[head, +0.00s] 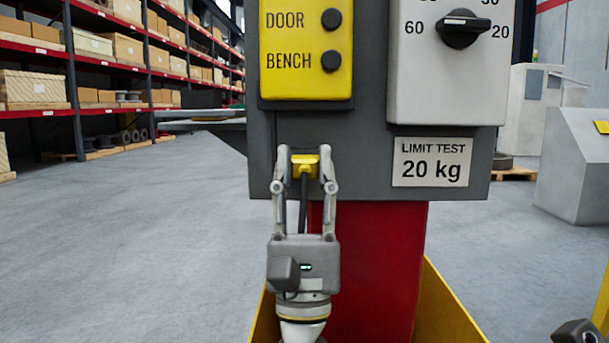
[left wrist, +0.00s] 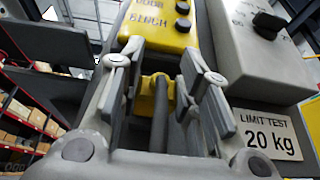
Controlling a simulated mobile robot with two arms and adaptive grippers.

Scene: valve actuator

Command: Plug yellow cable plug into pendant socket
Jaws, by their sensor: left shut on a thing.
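My left gripper (head: 305,167) is shut on the yellow cable plug (head: 304,159), in front of the grey panel just below the yellow pendant (head: 304,88). The plug is upright, with its dark cable (head: 303,205) hanging down between the fingers. In the left wrist view the plug (left wrist: 148,100) shows between the finger pads, below the pendant (left wrist: 160,28). The pendant socket is not visible. I cannot tell whether the plug touches the panel or sits in a socket. My right gripper does not show clearly.
A grey box with a black knob (head: 463,30) and a "LIMIT TEST 20 kg" label (head: 432,162) are right of the plug. A red column (head: 375,270) stands below the panel (head: 370,175). Shelving (head: 75,75) is far left. The floor at left is clear.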

